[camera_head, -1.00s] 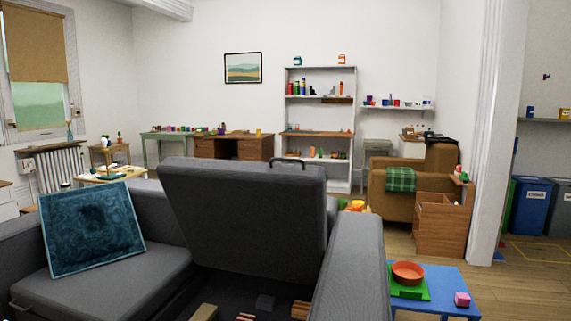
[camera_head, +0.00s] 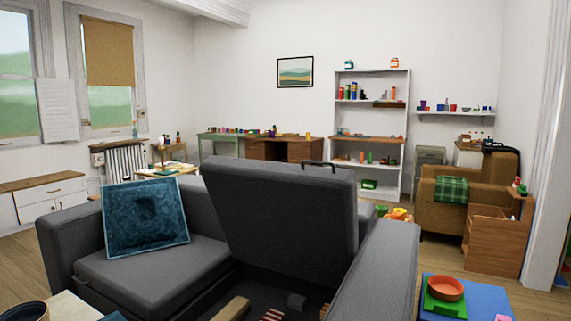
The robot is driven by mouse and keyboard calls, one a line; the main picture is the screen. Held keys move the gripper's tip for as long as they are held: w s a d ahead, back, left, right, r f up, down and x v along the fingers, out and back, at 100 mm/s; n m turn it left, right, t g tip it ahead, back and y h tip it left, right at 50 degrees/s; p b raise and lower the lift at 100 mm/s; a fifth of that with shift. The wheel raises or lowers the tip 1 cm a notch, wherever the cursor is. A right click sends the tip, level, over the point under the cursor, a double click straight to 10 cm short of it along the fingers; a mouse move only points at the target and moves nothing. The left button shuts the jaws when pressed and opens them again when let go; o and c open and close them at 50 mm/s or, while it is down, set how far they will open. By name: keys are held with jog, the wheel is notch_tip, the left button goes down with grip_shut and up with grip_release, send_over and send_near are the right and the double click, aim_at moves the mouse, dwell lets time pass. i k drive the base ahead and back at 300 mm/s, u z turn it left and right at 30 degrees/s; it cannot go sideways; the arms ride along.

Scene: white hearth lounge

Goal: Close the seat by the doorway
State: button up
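A dark grey sofa has one seat lid (camera_head: 285,218) raised and tilted up, with a black handle (camera_head: 320,165) on its top edge. The open storage box (camera_head: 255,288) below it shows several items, among them a wooden block (camera_head: 232,308) and a red-and-white striped thing (camera_head: 272,314). The seat to its left (camera_head: 155,272) is down, with a blue cushion (camera_head: 145,216) leaning on it. The sofa's right armrest (camera_head: 385,275) stands beside the open box. My gripper is not in view.
A blue table (camera_head: 485,298) with a green block and an orange bowl (camera_head: 445,288) stands right of the armrest. A brown armchair (camera_head: 450,215) and wooden cabinet (camera_head: 495,243) stand near the doorway edge at right. A table corner (camera_head: 65,308) shows at the lower left.

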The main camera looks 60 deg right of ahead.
aim_at(298, 220)
jog(key=i, duration=0.5)
jog(key=z, duration=2.6)
